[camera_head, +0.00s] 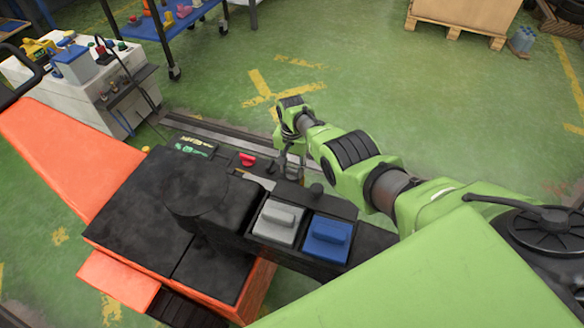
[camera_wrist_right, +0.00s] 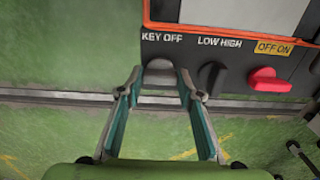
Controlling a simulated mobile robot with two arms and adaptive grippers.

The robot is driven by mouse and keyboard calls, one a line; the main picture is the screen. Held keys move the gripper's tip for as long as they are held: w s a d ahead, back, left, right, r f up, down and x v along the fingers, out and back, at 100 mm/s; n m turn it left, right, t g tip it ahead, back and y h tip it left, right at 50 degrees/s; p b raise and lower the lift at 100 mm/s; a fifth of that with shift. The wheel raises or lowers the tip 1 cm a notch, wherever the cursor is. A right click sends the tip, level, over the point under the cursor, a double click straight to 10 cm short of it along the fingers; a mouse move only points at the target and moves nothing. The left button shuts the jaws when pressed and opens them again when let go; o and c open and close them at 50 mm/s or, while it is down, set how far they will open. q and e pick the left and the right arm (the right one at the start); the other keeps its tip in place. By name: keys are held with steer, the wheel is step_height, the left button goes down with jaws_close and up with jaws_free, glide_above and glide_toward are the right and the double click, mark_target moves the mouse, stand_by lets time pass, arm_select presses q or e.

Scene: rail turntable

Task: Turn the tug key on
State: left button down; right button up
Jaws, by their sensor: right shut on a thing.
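The tug key (camera_wrist_right: 159,76) is a grey knob below the "KEY OFF" label on the dark control panel (camera_wrist_right: 205,58) in the right wrist view. My right gripper (camera_wrist_right: 163,80) has its two fingertips on either side of the key and is shut on it. In the head view the right gripper (camera_head: 287,166) reaches down onto the tug's black console, and it hides the key there. My left gripper does not show.
Beside the key are a black "LOW HIGH" knob (camera_wrist_right: 211,78) and a red "OFF ON" knob (camera_wrist_right: 269,80). A white bench (camera_head: 100,85) and blue cart (camera_head: 185,25) stand behind. The green floor is open.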

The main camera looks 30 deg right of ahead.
mark_target(292, 170)
stand_by(0.3)
steer(key=o, duration=1.1)
steer(key=shift+r, duration=0.1)
steer(key=shift+w+r, duration=0.1)
steer(key=shift+r, duration=0.65)
step_height(292, 170, up, 10)
steer(key=shift+r, duration=0.15)
